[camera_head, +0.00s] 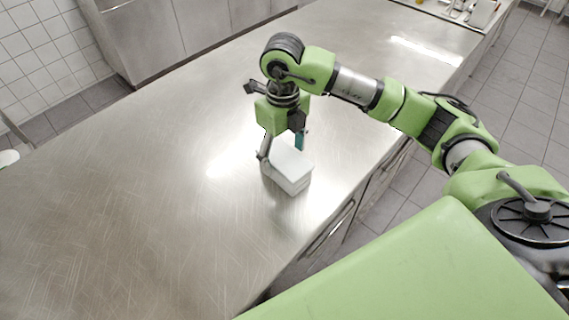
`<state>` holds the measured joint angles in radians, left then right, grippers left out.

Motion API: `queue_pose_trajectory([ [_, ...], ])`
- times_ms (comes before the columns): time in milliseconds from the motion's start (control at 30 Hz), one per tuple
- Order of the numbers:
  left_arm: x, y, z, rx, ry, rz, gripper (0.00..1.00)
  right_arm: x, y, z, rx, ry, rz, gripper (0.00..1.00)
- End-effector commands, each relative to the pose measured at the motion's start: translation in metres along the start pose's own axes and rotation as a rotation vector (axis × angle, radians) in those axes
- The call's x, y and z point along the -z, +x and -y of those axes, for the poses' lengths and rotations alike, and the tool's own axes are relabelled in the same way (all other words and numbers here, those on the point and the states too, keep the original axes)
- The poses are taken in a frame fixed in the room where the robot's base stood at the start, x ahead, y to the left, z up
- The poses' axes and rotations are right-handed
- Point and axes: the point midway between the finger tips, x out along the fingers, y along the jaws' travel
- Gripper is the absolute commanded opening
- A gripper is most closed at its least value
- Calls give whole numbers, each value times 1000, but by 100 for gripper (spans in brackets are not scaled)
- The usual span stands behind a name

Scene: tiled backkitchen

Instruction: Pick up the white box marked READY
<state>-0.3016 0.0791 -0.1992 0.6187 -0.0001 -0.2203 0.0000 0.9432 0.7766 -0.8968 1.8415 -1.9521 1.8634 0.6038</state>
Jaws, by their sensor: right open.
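A white box (289,168) sits on the steel counter (120,200), near its right-hand edge. No READY marking can be made out on the faces I see. My right gripper (281,150) points down over the box's far end. Its fingers are open, one at the left side of the box and one at the far right side. Whether either finger touches the box I cannot tell. My left gripper is not in view.
The counter around the box is bare and clear. Drawers with handles (330,232) line its right side. Small items (470,10) stand at the far right end. A tiled floor (400,185) lies to the right.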

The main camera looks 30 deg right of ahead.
Motion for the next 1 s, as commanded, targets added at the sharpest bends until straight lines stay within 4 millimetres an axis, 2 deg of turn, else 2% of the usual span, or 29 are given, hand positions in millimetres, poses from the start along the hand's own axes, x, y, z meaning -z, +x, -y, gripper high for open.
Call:
queue_pose_trajectory([
  [167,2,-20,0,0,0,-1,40,3,23,4,-1,2,-7,67],
  [300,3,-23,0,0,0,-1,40,2,42,3,-2,0,-5,67],
  [567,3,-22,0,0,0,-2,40,1,48,3,-1,-1,-1,67],
  [600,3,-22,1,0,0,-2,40,1,48,3,-1,-1,-1,64],
  [800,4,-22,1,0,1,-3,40,1,47,3,-1,-1,-1,14],
  [1000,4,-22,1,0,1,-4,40,0,46,3,-1,-1,1,14],
])
